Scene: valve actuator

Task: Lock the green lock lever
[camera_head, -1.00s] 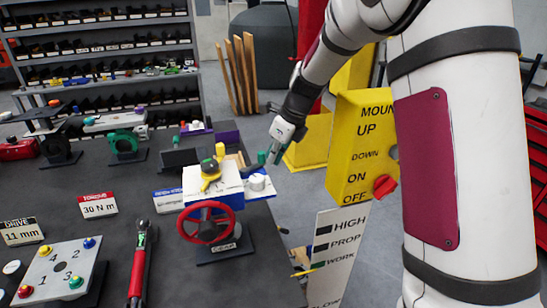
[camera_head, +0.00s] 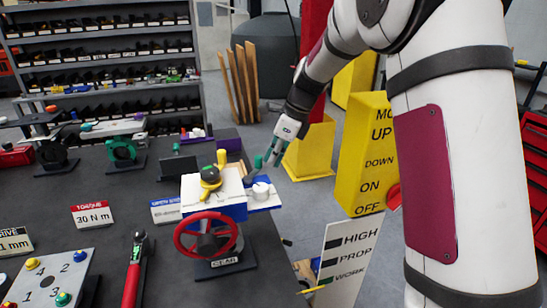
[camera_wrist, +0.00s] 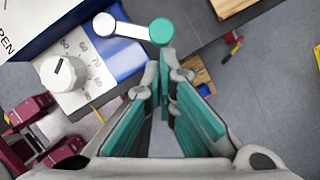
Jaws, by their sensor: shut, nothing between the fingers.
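The lock lever shows in the wrist view as a pale bar with a round green end (camera_wrist: 162,31), lying across the blue and white plate beside a white dial (camera_wrist: 62,73). In the head view it is too small to tell apart near my fingers. The valve actuator (camera_head: 215,206), with its red handwheel and yellow lever, stands on the table's right side. My gripper (camera_head: 270,162) is shut and empty above the actuator's right end. In the wrist view my green-padded fingertips (camera_wrist: 166,62) sit just below the green end; I cannot tell whether they touch it.
A yellow sign box (camera_head: 362,160) and a white label board (camera_head: 345,255) stand right of the table. A torque wrench (camera_head: 134,275) and a numbered button plate (camera_head: 50,278) lie left of the actuator.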

